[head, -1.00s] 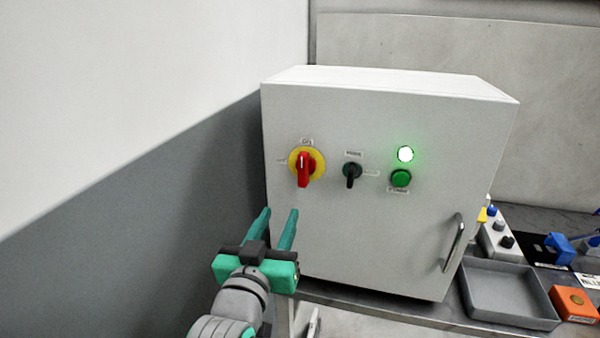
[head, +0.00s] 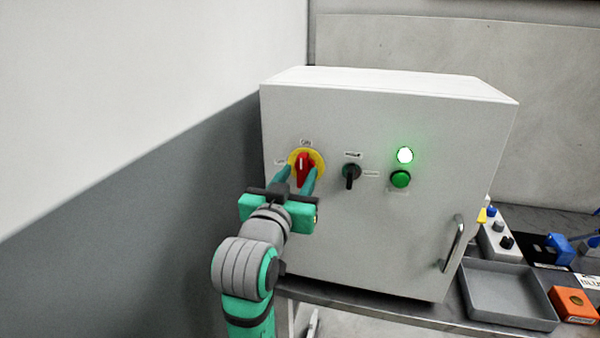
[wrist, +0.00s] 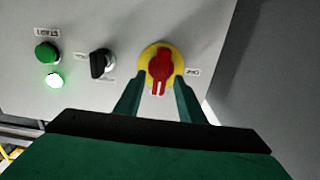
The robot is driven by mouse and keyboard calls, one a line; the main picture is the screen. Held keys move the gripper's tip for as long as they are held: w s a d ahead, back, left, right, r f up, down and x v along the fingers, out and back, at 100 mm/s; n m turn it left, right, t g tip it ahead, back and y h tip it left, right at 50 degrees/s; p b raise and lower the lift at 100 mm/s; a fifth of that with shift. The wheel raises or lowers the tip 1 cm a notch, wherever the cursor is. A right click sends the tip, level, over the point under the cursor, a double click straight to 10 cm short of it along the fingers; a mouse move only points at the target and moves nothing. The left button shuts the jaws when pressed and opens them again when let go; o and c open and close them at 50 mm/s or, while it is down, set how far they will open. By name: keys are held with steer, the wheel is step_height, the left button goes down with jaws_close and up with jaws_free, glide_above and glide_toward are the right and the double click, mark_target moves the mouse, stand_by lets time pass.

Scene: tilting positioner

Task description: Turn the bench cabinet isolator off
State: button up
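The bench cabinet (head: 370,240) is a white box on the bench. Its isolator (head: 304,164), a red handle on a yellow disc, is at the upper left of the front. The red handle stands upright, in line with the ON label above; a label is also at its left. In the wrist view the isolator (wrist: 160,68) shows between my fingertips. My gripper (head: 296,176) is open, with one finger on each side of the handle's lower part. I cannot tell whether the fingers touch the handle. The gripper also shows in the wrist view (wrist: 159,90).
A black selector switch (head: 351,172), a lit lamp (head: 405,155) and a green button (head: 400,179) are right of the isolator. The cabinet has a door handle (head: 454,243). A grey tray (head: 510,294) and an orange box (head: 574,303) are on the bench at right.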

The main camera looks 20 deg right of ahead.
steer(key=shift+x, duration=0.9)
jaws_close()
